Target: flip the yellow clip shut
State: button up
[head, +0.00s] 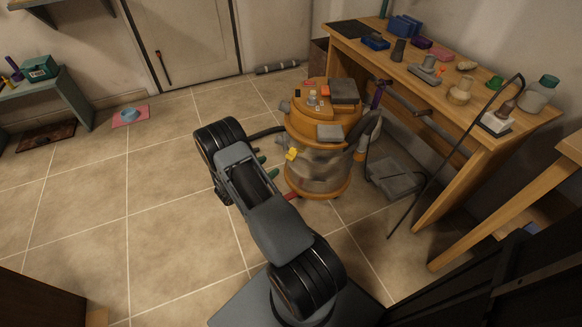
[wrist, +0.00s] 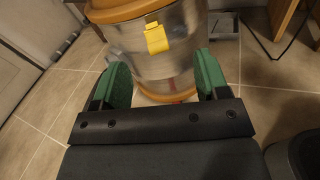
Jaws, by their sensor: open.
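The yellow clip (head: 291,154) is on the side of an orange and silver canister vacuum (head: 318,178), just below its orange top. In the wrist view the clip (wrist: 157,38) shows as a yellow plate with a narrower tab above it, on the metal drum (wrist: 150,68). I cannot tell exactly how far its flap stands out. My gripper (wrist: 162,82) is open and empty, its green fingers spread in front of the drum, lower in the picture than the clip. In the head view the green fingertips (head: 268,164) show just left of the vacuum, apart from the clip.
A wooden workbench (head: 440,85) with tools and small objects stands right of the vacuum. A dark hose leaves the vacuum's left side behind my arm. A grey flat case (head: 394,178) lies on the floor under the bench.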

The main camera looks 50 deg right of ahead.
aim_at(289, 159)
notch_tip(289, 159, down, 7)
jog(key=d+n+t+b, duration=0.1)
jog(key=n+t+b, duration=0.1)
jog(key=n, duration=0.1)
jog(key=shift+h, duration=0.4)
jog(key=d, duration=0.4)
jog(key=w+d+b, duration=0.1)
jog(key=d, duration=0.3)
jog(key=d+b, duration=0.1)
jog(key=d, duration=0.4)
jog(key=shift+w+d, duration=0.1)
jog(key=shift+w, duration=0.15)
